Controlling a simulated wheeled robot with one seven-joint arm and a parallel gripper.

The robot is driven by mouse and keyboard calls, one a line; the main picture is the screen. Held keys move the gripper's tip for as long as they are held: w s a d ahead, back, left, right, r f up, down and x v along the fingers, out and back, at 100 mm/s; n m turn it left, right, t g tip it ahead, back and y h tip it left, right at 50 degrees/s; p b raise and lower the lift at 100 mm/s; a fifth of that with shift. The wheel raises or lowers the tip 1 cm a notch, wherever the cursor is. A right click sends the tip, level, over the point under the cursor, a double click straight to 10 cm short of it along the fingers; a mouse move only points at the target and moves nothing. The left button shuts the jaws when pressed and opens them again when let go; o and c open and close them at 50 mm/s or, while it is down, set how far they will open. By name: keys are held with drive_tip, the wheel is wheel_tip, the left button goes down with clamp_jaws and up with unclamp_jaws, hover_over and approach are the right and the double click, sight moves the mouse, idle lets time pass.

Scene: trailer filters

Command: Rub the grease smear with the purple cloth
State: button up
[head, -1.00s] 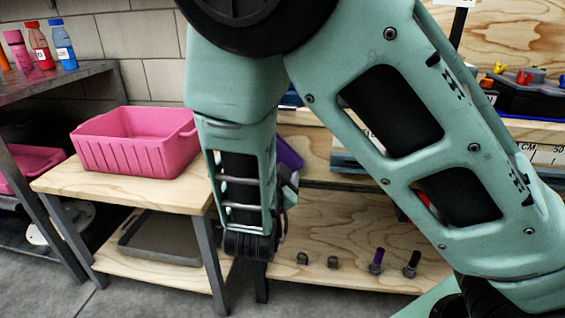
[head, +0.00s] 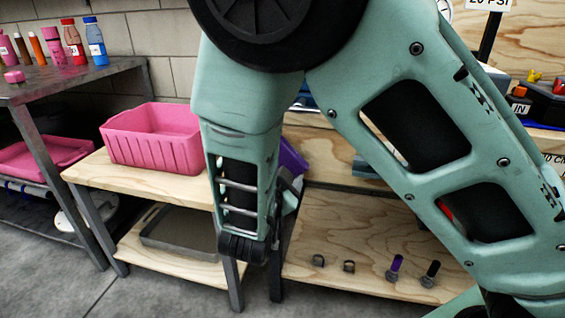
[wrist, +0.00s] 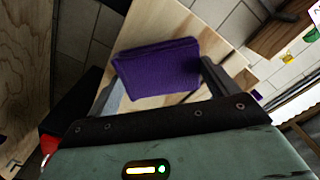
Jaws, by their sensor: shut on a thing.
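The folded purple cloth (wrist: 158,70) is between the two fingers of my gripper (wrist: 162,81) in the wrist view. The gripper is shut on it and holds it, with pale wood behind. In the head view only a small purple part of the cloth (head: 292,160) shows past my arm, near the workbench. My forearm and wrist hide most of the gripper there. I cannot make out a grease smear in either view.
A pink tub (head: 152,150) stands on a low wooden table (head: 85,175) left of my arm. A dark shelf with bottles (head: 90,72) is further left. Bolts and nuts (head: 395,265) lie on the bench's lower shelf. Grey floor is clear in front.

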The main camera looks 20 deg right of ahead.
drive_tip(key=shift+v, duration=2.45)
drive_tip(key=v, duration=0.3)
drive_tip(key=shift+p, duration=0.3)
drive_tip(key=shift+w+d, duration=0.1)
drive_tip(key=shift+x, duration=3.45)
drive_tip(key=shift+x, duration=0.95)
